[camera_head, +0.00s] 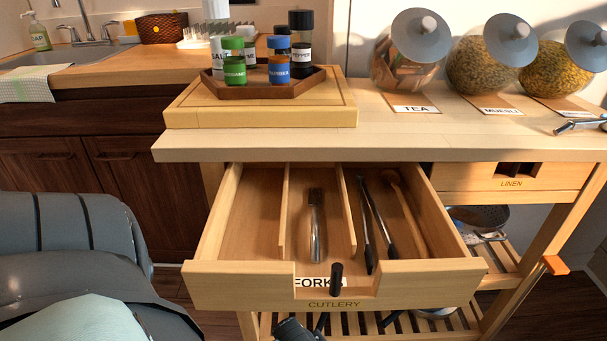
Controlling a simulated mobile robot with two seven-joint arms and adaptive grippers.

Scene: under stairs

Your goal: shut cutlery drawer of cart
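The cutlery drawer (240,285) of the wooden cart is pulled well out, its front labelled CUTLERY. Inside, two dividers make three compartments. A fork (315,225) lies in the middle one, behind a FORKS label. Dark-tipped tongs (366,230) and a wooden utensil (408,215) lie in the right one; the left one looks empty. A short black upright piece (336,279) shows in the front's notch; I cannot tell whether it is a fingertip. My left gripper (305,328) is partly visible below the drawer front, its fingers mostly hidden. My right gripper is not in view.
The closed linen drawer (465,180) is at the right. The cart top holds a cutting board (260,116) with a spice tray (262,92), and several jars (410,55). A slatted shelf (385,323) lies below. A sink counter (100,72) stands at the left.

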